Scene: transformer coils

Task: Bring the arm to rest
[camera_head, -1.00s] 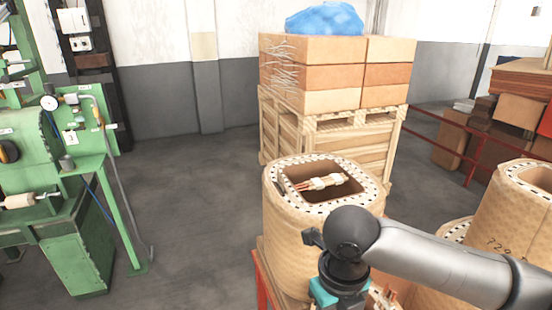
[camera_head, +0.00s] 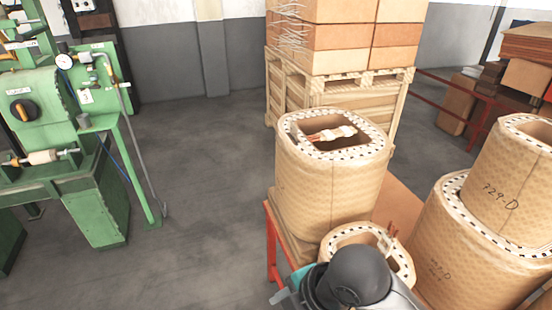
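My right arm (camera_head: 352,280) comes in at the bottom, right of centre, low in front of the coils. A small grey and teal part of it shows at its left side, but the fingertips are not visible. A tall tan transformer coil (camera_head: 328,190) stands upright at the table's left end, with copper leads in its opening. A shorter coil (camera_head: 338,240) stands in front of it, partly hidden by my arm. Another large coil (camera_head: 440,248) marked 729-D stands at the right, with a further coil (camera_head: 512,190) above it. My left arm is not in view.
The coils stand on a table with a red frame (camera_head: 270,245). A green machine (camera_head: 60,130) stands at the left. Wooden crates (camera_head: 335,100) with stacked boxes (camera_head: 345,35) stand behind. A red railing (camera_head: 455,95) runs at the back right. The grey floor (camera_head: 200,170) between is clear.

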